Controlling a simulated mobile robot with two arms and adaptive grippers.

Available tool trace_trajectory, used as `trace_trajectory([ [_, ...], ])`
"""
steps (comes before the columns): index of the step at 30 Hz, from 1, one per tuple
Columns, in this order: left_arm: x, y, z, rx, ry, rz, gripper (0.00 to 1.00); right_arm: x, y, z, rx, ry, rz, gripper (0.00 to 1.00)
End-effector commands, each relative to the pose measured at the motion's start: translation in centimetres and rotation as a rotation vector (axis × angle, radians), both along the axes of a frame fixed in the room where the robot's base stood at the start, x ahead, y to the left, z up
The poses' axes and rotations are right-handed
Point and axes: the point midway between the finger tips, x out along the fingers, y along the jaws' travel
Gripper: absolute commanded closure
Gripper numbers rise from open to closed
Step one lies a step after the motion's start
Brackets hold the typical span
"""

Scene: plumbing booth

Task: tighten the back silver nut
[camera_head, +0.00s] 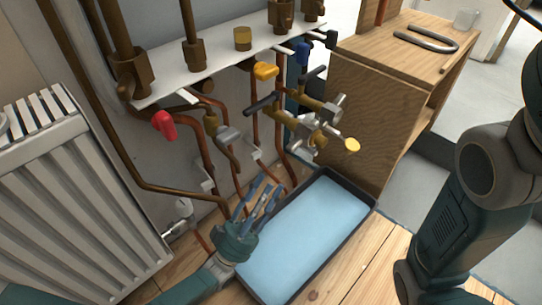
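Silver nuts and fittings sit on the brass valve assembly: a silver piece at its right end (337,100), one at its lower end (300,154), and a silver fitting (228,134) on a copper pipe farther left. I cannot tell for sure which is the back silver nut. My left gripper (267,188) points up from the lower middle, over the left edge of the tray and below the valve assembly. Its fingers are apart with nothing between them. It touches none of the fittings. My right arm shows at the right, but its gripper is outside the view.
A black-rimmed tray with a blue inside (310,220) lies on the wooden floor. A white radiator (70,200) stands left. A wooden cabinet (375,110) stands right, with a U-shaped metal piece (428,40) on top.

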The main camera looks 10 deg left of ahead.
Motion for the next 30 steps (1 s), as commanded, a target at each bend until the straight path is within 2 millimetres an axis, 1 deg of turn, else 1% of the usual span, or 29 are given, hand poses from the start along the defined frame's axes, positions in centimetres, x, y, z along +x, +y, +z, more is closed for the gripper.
trace_trajectory([
  [9,3.3,-2.2,4.0,-0.003,-0.004,0.000,0.64,0.0,0.0,-0.9,0.000,0.000,0.000,0.59],
  [16,5.2,-3.5,6.4,-0.002,-0.001,0.001,0.64,0.0,0.0,-1.6,0.000,-0.001,0.000,0.59],
  [21,5.8,-3.9,7.1,-0.001,0.000,0.001,0.64,0.0,0.0,-1.7,0.000,-0.001,0.000,0.59],
  [29,5.9,-3.9,7.2,-0.001,0.002,0.001,0.64,0.0,0.0,-1.7,0.000,0.000,0.000,0.59],
  [30,5.9,-3.9,7.2,-0.001,0.002,0.001,0.72,0.0,0.0,-1.7,0.000,0.000,0.000,0.59],
])
